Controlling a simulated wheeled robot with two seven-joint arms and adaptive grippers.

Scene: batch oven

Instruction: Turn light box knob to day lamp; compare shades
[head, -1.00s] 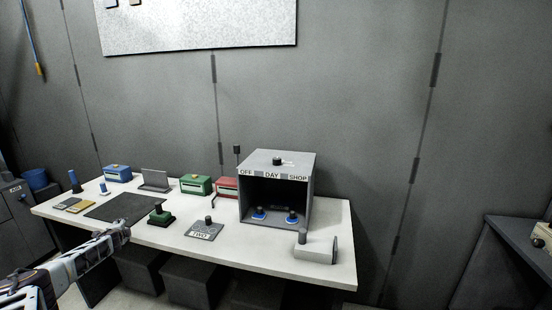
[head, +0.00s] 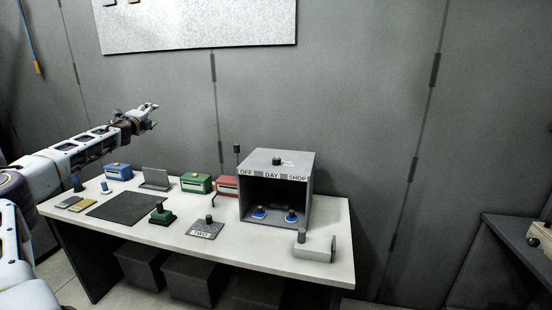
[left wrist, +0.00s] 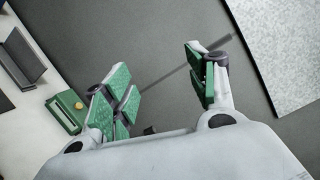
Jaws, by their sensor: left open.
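The grey light box (head: 304,190) stands on the white table with its dark front open. Its knob (head: 277,161) sits on top, above the labels OFF, DAY and SHOP (head: 272,175). The knob's pointer is too small to read surely. Two blue-based pieces with dark knobs, one on the left (head: 260,212) and one on the right (head: 291,215), stand inside the box. My left gripper (head: 151,115) is open and empty, raised above the back left of the table, left of and apart from the light box. Its spread green pads show in the left wrist view (left wrist: 168,88). My right gripper is not in view.
On the table (head: 325,212) are a blue box (head: 118,172), a green box (head: 196,183), a red box (head: 227,186), a dark mat (head: 124,208), a green stamp-like piece (head: 161,215), a TWO plate (head: 205,229) and a grey block (head: 315,247). A white board (head: 200,22) hangs on the wall.

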